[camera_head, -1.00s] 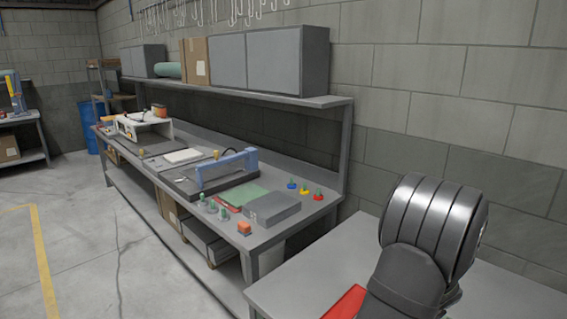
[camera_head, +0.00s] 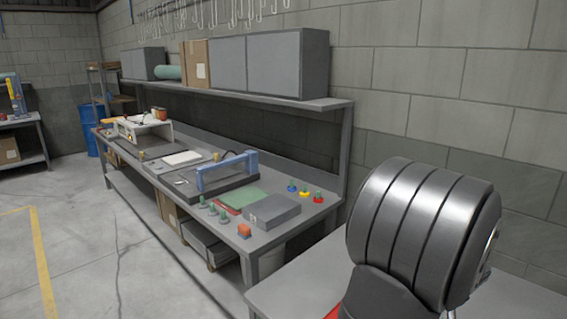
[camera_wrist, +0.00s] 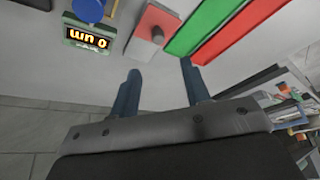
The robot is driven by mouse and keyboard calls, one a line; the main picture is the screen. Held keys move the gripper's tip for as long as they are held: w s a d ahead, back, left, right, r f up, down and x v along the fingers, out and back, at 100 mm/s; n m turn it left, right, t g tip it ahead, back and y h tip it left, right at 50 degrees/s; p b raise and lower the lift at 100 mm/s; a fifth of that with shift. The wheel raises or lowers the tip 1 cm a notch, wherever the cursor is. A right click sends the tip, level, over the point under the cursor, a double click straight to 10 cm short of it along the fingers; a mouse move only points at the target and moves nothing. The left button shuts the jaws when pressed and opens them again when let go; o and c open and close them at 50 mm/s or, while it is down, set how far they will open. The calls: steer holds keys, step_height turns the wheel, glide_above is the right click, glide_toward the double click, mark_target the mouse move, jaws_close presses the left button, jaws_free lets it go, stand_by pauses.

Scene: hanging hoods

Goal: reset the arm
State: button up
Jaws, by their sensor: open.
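My gripper (camera_wrist: 160,90) shows in the wrist view with its two blue-grey fingers apart and nothing between them. It hangs before a pale grey surface that carries a green strip (camera_wrist: 203,26), a red strip (camera_wrist: 232,35), a red block on a grey base (camera_wrist: 158,24) and a small green-framed display (camera_wrist: 89,38) with glowing characters. A blue round part (camera_wrist: 88,9) sits above the display. In the head view only a dark, ribbed part of my arm shows at the lower right; the gripper is out of that view.
A long grey workbench (camera_head: 262,236) with tools, a blue-handled frame (camera_head: 226,170) and small coloured knobs runs along the wall. A shelf above it holds grey cabinets (camera_head: 272,63). A nearer grey table (camera_head: 290,290) lies partly behind my arm. The floor at left is clear.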

steer(key=v, duration=0.5)
steer(key=x, duration=1.7)
steer(key=w+d, duration=0.5)
steer(key=shift+w+d+r, duration=0.1)
steer(key=shift+d, duration=0.05)
steer(key=v, duration=1.8)
steer(key=w+a+f, duration=0.2)
steer(key=a+f, duration=0.1)
steer(key=a, duration=0.2)
steer(key=shift+w+f+m+g, duration=0.25)
steer(key=shift+w+m+g, duration=0.05)
steer(key=shift+m+g, duration=0.1)
